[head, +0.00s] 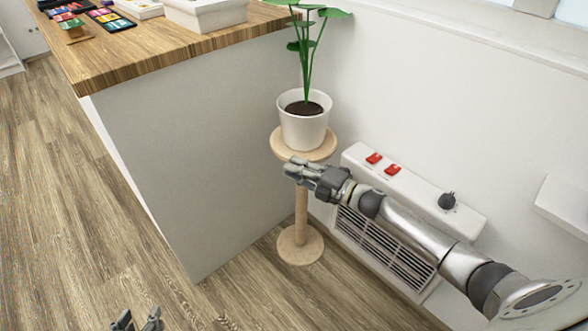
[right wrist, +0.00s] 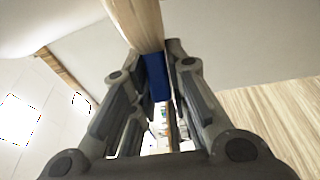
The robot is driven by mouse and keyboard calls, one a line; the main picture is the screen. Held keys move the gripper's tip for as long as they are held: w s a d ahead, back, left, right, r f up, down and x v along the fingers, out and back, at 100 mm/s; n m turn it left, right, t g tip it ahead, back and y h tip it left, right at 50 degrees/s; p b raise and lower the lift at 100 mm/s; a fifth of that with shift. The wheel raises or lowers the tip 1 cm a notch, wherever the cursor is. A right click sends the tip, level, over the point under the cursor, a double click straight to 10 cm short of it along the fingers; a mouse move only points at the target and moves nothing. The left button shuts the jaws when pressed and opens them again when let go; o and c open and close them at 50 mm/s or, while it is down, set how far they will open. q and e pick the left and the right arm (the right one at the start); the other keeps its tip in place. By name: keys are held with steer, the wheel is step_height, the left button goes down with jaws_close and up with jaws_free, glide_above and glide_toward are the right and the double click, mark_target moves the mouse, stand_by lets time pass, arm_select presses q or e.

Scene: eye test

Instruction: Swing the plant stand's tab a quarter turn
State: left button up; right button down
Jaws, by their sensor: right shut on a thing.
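The plant stand (head: 300,215) is pale wood with a round top, a thin post and a round base. It stands upright between the counter and the wall. A blue tab (right wrist: 156,76) shows in the right wrist view, just below a pale wooden part of the stand (right wrist: 137,20). My right gripper (head: 290,170) is at the near edge of the stand's top, shut on the tab; its fingers (right wrist: 155,62) flank it in the wrist view. The tab is hidden in the head view. My left gripper (head: 138,322) is open and empty at the bottom edge, far from the stand.
A white pot (head: 303,128) with a leafy plant (head: 308,55) stands on the stand's top. A white heater (head: 420,190) with red switches and a black knob is behind my right arm. The wooden counter (head: 170,48) is at left; floor (head: 90,190) before it is clear.

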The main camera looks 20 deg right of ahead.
arm_select(q)
steer(key=shift+w+d+r, duration=0.1)
arm_select(e)
steer(key=shift+f, duration=0.1)
steer(key=c, duration=1.4)
jaws_free()
steer(key=shift+c, duration=0.2)
